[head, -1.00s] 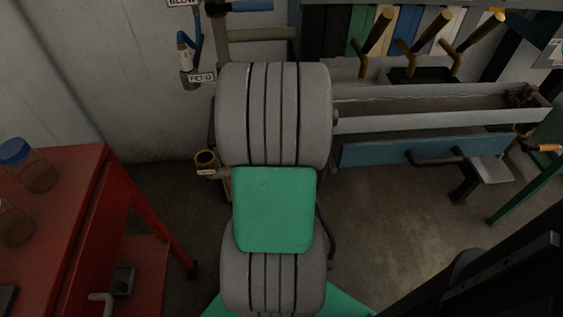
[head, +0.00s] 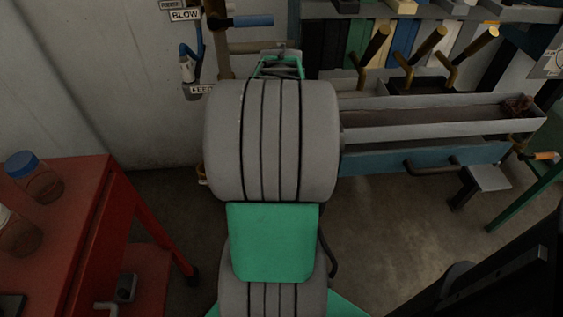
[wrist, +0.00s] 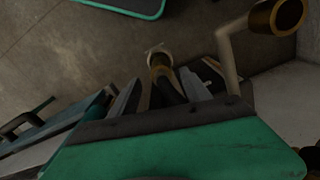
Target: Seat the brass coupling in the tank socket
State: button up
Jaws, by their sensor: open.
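My gripper (wrist: 160,80) is open, its two grey fingers pointing up the wrist view from a green body. A brass tubular piece (wrist: 159,62) with a pale rim or tag shows between and just beyond the fingertips. I cannot tell whether it is the coupling, the socket or both together, nor whether the fingers touch it. A second, open brass cup (wrist: 277,16) sits on a bent pale pipe to the right, apart from the fingers. In the head view my arm hides most of the brass cup by the pipes, and the fingertips are hidden.
Pipes labelled BLOW (head: 185,15) and FEED (head: 201,89) run along the left wall. A red cart (head: 75,215) with jars stands at left. A grey trough (head: 435,125) and blue drawer (head: 385,160) lie right of my arm, below several bent handles.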

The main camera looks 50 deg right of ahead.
notch_tip(320, 180, up, 3)
jog(key=w+a+n+t, duration=0.1)
jog(key=w+a+n, duration=0.25)
jog(key=a, duration=0.45)
jog(key=w+a+n, duration=0.3)
jog(key=w+a, duration=0.1)
jog(key=a, duration=0.4)
jog(key=s+a+f+n+t, duration=0.1)
jog(key=a+n, duration=0.5)
jog(key=a, duration=0.9)
jog(key=shift+s+a+f, duration=0.15)
jog(key=shift+a, duration=0.1)
